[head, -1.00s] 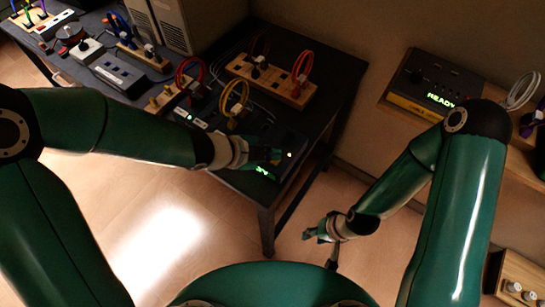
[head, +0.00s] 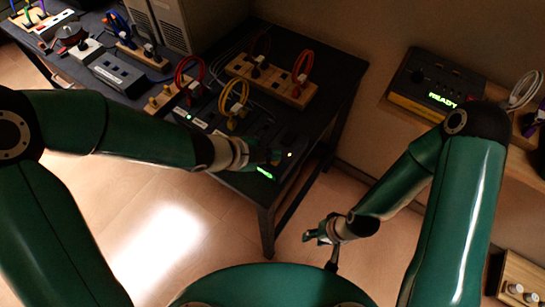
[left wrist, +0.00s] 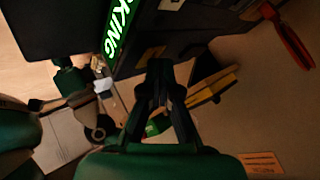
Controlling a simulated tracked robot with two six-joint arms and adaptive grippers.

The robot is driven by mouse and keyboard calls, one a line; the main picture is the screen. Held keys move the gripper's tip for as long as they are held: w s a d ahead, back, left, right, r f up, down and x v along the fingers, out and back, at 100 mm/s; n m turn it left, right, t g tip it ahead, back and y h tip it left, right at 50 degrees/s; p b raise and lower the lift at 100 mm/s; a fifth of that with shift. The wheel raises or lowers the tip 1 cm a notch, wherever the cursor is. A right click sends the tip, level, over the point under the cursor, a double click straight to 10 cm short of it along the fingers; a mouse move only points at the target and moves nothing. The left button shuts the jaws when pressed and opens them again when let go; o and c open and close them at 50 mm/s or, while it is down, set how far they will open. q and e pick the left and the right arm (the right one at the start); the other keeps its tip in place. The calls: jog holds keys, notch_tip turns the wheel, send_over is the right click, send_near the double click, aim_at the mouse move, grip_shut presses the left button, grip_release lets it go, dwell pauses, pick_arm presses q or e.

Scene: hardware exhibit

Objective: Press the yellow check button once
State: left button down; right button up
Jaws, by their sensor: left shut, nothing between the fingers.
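A dark box with a lit green display (head: 265,172) stands at the right end of the dark table. In the left wrist view its display (left wrist: 119,30) reads "...KING", with the start cut off. My left gripper (head: 273,157) is shut and empty, with its tips low over or at this box. In the left wrist view its tips (left wrist: 160,80) point at the box's dark face; contact cannot be told. I cannot make out the yellow check button; the gripper may hide it. My right gripper (head: 314,236) hangs in front of the table, too small to judge its jaws.
A console (head: 436,84) with a green "READY" display and a yellow front edge sits on a shelf at right. Wooden blocks with red cables (head: 270,82) and a yellow cable loop (head: 233,97) stand near my left gripper. Free floor lies in front of the table.

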pick_arm(q)
jog(key=shift+r, duration=0.1)
jog(key=shift+r+p, duration=0.75)
jog(key=shift+p, duration=0.1)
jog(key=shift+r, duration=0.1)
notch_tip(320, 180, up, 5)
jog(key=p, duration=0.5)
dwell(0.7)
